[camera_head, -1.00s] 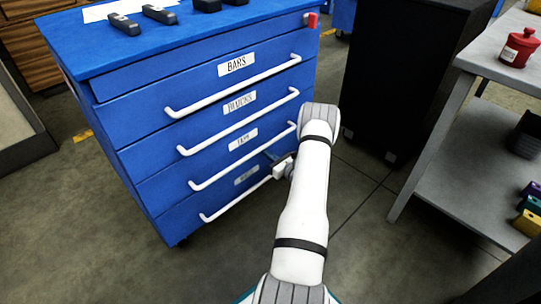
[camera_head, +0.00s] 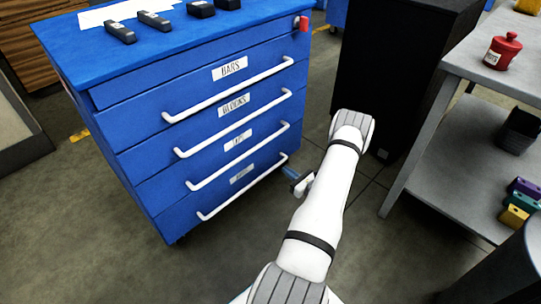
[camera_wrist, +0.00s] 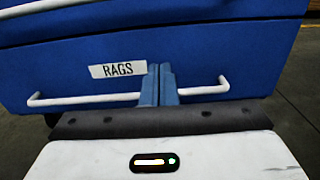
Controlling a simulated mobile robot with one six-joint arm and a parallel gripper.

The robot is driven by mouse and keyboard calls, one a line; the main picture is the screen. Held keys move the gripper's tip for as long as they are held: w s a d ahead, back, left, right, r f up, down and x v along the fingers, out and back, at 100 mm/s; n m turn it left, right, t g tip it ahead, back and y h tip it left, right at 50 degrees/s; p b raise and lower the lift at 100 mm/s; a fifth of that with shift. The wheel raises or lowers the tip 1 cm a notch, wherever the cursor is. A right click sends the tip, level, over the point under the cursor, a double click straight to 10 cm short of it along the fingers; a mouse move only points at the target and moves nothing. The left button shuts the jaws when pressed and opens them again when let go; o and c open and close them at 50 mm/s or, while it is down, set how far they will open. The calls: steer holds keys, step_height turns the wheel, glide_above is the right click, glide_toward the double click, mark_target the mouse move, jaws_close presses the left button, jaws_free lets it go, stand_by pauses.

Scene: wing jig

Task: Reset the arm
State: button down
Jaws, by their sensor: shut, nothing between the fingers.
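My gripper (camera_head: 290,173) is at the right of the blue drawer cabinet (camera_head: 130,130), near its lower front corner. In the wrist view the two blue-grey fingers (camera_wrist: 158,84) are together with nothing between them. They point at the cabinet's lowest drawer, labelled RAGS (camera_wrist: 117,70), and overlap its white handle (camera_wrist: 85,100) in the picture. The head view shows the fingers apart from that handle (camera_head: 240,190), to its right. All the drawers appear closed. My white arm reaches up from the bottom of the head view and bends back toward the cabinet.
Several dark bars and blocks (camera_head: 155,21) and a white sheet lie on the cabinet top. A black cabinet (camera_head: 390,60) stands behind my arm. A grey shelf table (camera_head: 450,180) at the right bears a red canister (camera_head: 502,52) and coloured blocks (camera_head: 522,200). Floor is clear in front of the cabinet.

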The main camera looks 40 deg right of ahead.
steer(key=shift+s, duration=0.15)
steer(key=w+a+r+n+g+y+p, duration=0.1)
steer(key=w+a+r+n+y+p, duration=0.1)
steer(key=a+r+n, duration=0.3)
steer(key=w+a+r+g+y+p, duration=0.1)
steer(key=w+a+r+y+p, duration=0.15)
steer(key=r, duration=0.45)
steer(key=w+a+r+n+g+y+p, duration=0.2)
steer(key=a+r+n+y, duration=0.1)
steer(key=r, duration=0.3)
steer(key=s+a+r+n+g+y+p, duration=0.25)
steer(key=a+r+n+g+p, duration=0.65)
steer(key=a+r, duration=0.95)
steer(key=s+a+r+n+g+h+p, duration=0.25)
steer(key=s+a+r+n+p, duration=0.2)
steer(key=r, duration=0.45)
steer(key=s+a+r+n+g+h+p, duration=0.25)
steer(key=s+a+r+n, duration=0.2)
steer(key=r, duration=0.35)
steer(key=s+r+n+t+h+p, duration=0.2)
steer(key=s+r+n+h+p, duration=0.4)
steer(key=r, duration=0.9)
steer(key=shift+s+a+r+n+t+h+p, duration=0.35)
steer(key=shift+s+n+p, duration=1.25)
steer(key=shift+s+p, duration=0.6)
steer(key=c, duration=2.2)
jaws_free()
steer(key=shift+w, duration=0.1)
